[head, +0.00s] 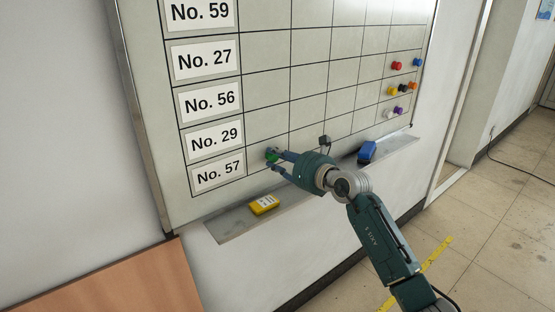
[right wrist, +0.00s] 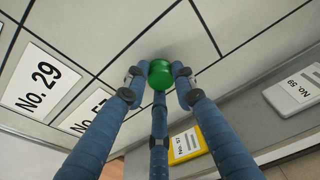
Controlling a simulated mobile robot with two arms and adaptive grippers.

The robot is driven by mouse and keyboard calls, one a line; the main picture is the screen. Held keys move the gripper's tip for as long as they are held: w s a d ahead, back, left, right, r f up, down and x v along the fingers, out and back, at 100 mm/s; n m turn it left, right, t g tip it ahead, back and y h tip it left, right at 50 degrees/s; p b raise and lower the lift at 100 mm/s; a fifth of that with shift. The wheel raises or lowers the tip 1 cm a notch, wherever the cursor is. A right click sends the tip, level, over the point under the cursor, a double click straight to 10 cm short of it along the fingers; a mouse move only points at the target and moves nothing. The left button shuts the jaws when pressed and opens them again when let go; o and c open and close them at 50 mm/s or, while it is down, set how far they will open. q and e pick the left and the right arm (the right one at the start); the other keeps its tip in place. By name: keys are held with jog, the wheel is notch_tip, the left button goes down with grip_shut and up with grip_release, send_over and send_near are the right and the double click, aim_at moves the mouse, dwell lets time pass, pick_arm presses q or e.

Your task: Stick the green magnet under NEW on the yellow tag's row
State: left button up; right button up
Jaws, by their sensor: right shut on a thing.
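My right gripper (head: 271,157) has its blue fingers shut on the green magnet (head: 273,155), in front of the lower left part of the whiteboard (head: 305,76). The magnet also shows in the right wrist view (right wrist: 160,74), pinched between the fingertips close to the board face. I cannot tell whether it touches the board. In the head view it appears over the first cell right of the No. 57 label (head: 218,173). The NEW heading and my left gripper are out of view.
Red, blue, yellow, black, orange, white and purple magnets (head: 397,66) sit at the board's right side. A blue block (head: 367,151) stands on the ledge (head: 232,222). A grey tag (right wrist: 293,95) lies there in the right wrist view. Wooden furniture (head: 145,280) stands at lower left.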

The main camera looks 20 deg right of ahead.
jog(key=shift+w, duration=0.1)
jog(key=o, duration=1.2)
